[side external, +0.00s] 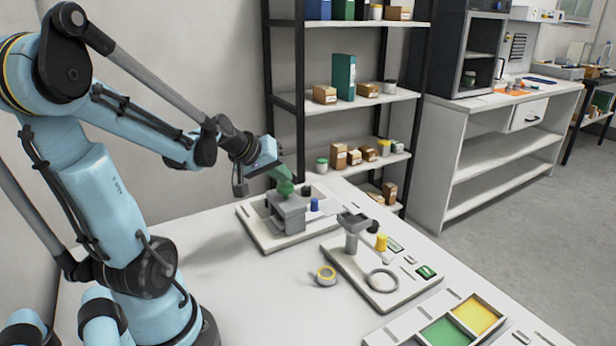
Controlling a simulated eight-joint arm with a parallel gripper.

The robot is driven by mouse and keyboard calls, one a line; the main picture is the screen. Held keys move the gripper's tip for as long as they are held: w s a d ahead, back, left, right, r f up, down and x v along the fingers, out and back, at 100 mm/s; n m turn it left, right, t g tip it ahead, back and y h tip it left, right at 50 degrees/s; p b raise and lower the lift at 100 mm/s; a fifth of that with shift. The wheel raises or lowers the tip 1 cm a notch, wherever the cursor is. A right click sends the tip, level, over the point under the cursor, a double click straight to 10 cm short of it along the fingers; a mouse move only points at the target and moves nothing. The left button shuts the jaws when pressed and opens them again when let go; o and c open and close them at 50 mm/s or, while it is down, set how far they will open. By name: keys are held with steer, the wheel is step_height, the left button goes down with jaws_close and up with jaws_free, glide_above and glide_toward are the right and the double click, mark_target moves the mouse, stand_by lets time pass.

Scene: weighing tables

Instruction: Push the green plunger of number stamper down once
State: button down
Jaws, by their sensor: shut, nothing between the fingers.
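The number stamper (289,219) is a grey block-shaped device on a white base plate at the back of the table. Its green plunger (286,189) is at the top of the grey block. My gripper (281,176) is shut and empty, pointing down directly above the plunger. A green part between the blue wrist and the plunger appears to be its fingers. The tips are at or very near the plunger's top; I cannot tell whether they touch. How far down the plunger sits is also unclear.
A blue knob (314,205) and a black knob (306,191) stand close beside the stamper. To the right is a second plate (350,270) with a yellow knob (381,242). The left-centre table is clear.

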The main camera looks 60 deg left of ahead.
mark_target(282, 187)
steer(key=shift+f, duration=0.9)
stand_by(0.9)
steer(key=shift+r, duration=1.3)
steer(key=shift+r, duration=2.5)
